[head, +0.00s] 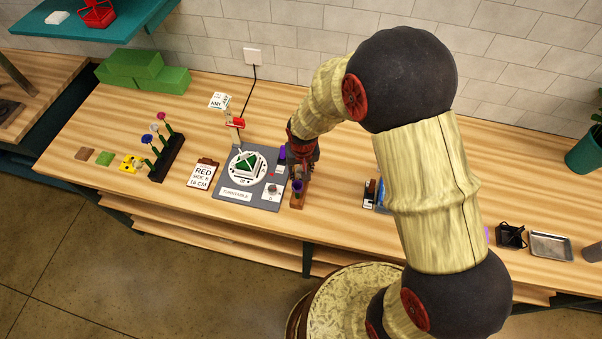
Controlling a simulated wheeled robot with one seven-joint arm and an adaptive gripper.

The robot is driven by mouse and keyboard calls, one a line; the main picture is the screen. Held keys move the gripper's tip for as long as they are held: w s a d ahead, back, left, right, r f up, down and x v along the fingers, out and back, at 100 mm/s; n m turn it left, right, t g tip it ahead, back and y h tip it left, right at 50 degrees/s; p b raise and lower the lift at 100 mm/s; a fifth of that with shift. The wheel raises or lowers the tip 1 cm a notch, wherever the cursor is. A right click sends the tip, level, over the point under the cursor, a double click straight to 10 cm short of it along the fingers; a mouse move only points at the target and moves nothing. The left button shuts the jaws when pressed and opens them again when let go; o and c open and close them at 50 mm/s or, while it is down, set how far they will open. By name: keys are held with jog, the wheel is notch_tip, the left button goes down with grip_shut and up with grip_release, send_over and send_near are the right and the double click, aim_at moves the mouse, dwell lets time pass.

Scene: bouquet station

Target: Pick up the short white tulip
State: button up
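A black rack (170,157) on the left part of the bench holds several thin green stems upright. One stem has a magenta head, one a blue-violet head, and a small pale head (154,128) sits between them. The pale head may be a white tulip, but it is too small to tell its kind or length. My gripper (299,168) points down at mid-bench, right of the turntable and well right of the rack. It is over or beside a wooden stand (297,200) with purple parts. Its fingers are dark and small, so their opening is unclear.
The grey turntable station (232,186) carries a white dish with a green-and-white block. Green blocks (145,72) lie at the back left. A metal tray (550,245) is far right. Bench behind the rack is clear.

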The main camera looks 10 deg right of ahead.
jog(key=shift+c, duration=1.3)
